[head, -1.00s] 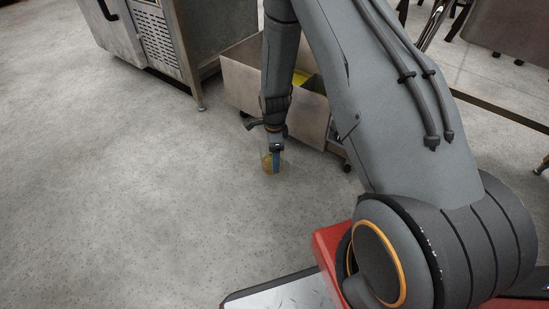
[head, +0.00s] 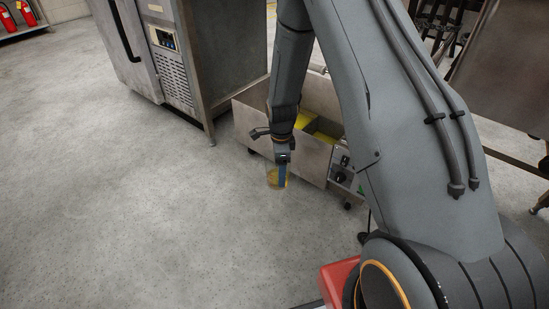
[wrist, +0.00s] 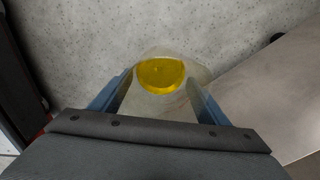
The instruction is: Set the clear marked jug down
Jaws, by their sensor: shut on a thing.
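The clear jug (head: 272,178) hangs below my gripper (head: 281,170) in the head view, with yellow liquid low inside it. In the wrist view the jug (wrist: 162,76) sits between the two blue fingers of my gripper (wrist: 160,90), which is shut on it. The yellow liquid shows as a rounded pool. The jug appears above the grey floor (head: 150,200); I cannot tell how high. Its markings are too small to make out, and its far side is hidden.
A low metal wheeled bin (head: 270,133) with yellow inside stands just behind the jug. A steel cabinet (head: 180,70) with a control panel is at the back. Red extinguishers (head: 18,15) stand far left. The floor to the left is clear.

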